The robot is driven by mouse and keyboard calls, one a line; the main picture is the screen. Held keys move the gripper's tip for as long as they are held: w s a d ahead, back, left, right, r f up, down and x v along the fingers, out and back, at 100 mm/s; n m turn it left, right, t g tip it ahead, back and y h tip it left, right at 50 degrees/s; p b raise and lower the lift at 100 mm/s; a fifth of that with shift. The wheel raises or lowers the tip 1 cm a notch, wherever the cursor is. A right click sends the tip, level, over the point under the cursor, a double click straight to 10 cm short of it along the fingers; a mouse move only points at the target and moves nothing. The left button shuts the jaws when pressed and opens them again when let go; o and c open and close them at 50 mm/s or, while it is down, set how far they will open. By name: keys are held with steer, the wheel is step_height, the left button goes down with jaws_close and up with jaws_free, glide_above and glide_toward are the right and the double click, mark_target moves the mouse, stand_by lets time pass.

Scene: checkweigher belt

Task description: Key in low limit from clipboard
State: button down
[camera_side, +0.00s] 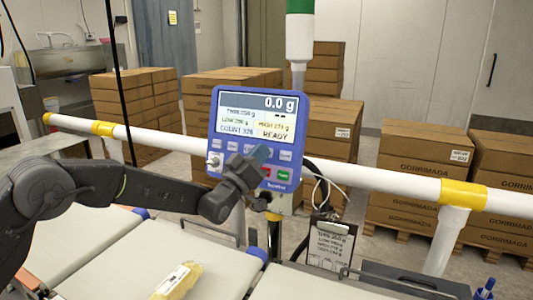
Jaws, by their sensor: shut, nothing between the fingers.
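A blue checkweigher panel (287,140) stands upright on a post. Its screen (250,118) shows 0.0 g at the top, lines for LOW and HIGH limits, COUNT and READY. The small limit digits are hard to read. My gripper (260,154) is shut and empty in front of the lower half of the panel, over the keypad. It hides several keys, and I cannot tell whether its tips touch one. A green key (284,175) shows to its right. The clipboard (329,247) hangs below right of the panel, with lines of text too small to read surely.
A white and yellow rail (385,181) crosses behind the panel. Pale conveyor belts (205,242) run below, with a yellow packet (178,282) at the front. Cartons (415,180) are stacked behind the rail. A dark cable (117,80) hangs at left.

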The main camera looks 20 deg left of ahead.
steer(key=shift+w+f, duration=0.1)
stand_by(0.5)
steer(key=shift+s+r, duration=0.25)
steer(key=shift+s, duration=0.55)
steer(key=s, duration=0.2)
steer(key=s+r, duration=0.1)
steer(key=s, duration=0.1)
steer(key=shift+s+r, duration=0.2)
steer(key=shift+s, duration=0.2)
stand_by(3.8)
steer(key=s+a+f, duration=0.3)
steer(key=s+a, duration=0.2)
steer(key=shift+f, duration=0.4)
